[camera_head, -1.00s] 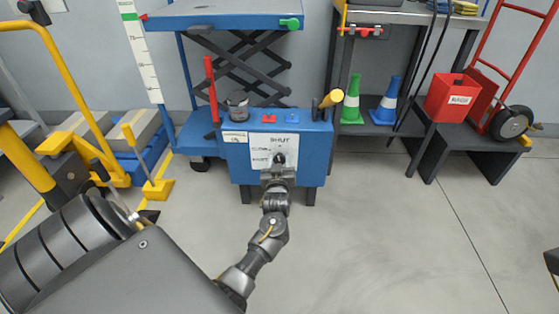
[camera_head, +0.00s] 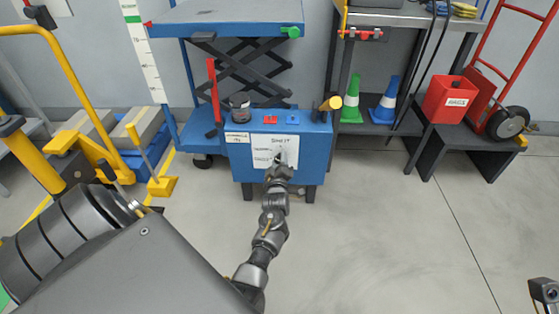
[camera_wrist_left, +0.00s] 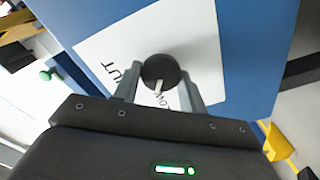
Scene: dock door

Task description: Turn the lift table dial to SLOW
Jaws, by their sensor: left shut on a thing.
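The lift table's blue control box (camera_head: 312,150) stands in the middle of the head view with a white label panel (camera_head: 290,148) on its front. SHUT is readable at the panel's top; smaller words at its left are hard to read. The black round dial (camera_wrist_left: 161,69) shows in the left wrist view, with a white pointer directed toward a partly hidden word ending in "OW". My left gripper (camera_wrist_left: 159,92) is shut on the dial, one finger on each side. In the head view my left gripper (camera_head: 279,172) hides most of the dial.
The blue lift platform (camera_head: 235,14) stands behind the box. A red lever (camera_head: 213,88), red and blue buttons and a yellow-ended handle (camera_head: 331,103) are around the box top. Cones and a red bin (camera_head: 450,99) are at right. Front floor is clear.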

